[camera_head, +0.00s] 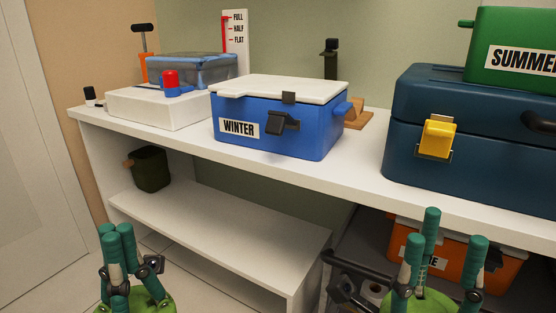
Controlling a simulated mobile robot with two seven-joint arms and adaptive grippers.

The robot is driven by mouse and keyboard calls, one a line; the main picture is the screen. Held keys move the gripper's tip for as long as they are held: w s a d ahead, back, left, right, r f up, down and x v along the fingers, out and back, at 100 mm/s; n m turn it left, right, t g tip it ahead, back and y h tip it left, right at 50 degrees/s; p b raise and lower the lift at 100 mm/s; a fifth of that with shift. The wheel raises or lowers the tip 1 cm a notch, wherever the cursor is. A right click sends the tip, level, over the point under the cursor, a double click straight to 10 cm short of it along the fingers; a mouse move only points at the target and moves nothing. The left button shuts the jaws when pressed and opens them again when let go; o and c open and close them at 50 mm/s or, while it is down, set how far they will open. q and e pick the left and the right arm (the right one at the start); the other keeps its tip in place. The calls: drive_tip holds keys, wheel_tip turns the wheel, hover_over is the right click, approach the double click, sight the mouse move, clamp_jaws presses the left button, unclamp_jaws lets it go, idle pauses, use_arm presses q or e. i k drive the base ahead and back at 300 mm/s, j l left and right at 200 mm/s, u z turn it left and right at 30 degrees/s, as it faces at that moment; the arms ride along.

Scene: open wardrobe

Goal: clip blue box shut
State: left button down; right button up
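The blue box (310,141) labelled WINTER stands on the white shelf top, its white lid (275,86) lying on it. A black catch (289,97) sits at the lid's front edge. The black clip (282,122) on the box front is below the catch, angled outward and apart from it. My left gripper (115,233) is at the lower left, below and in front of the shelf top, its fingers bunched together and empty. My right gripper (442,232) is at the lower right, its fingers spread and empty. Both are well away from the clip.
A dark blue toolbox (410,108) with a yellow latch stands to the right, under a green SUMMER box (518,26). A white box (155,108) and a clear blue-rimmed container (205,69) stand left. An orange box (405,234) is below. The lower white shelf (220,225) is mostly clear.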

sight(277, 120)
drive_tip(key=i+l+z, duration=0.1)
drive_tip(key=z, duration=0.35)
drive_tip(key=i+z, duration=0.2)
drive_tip(key=z, duration=0.2)
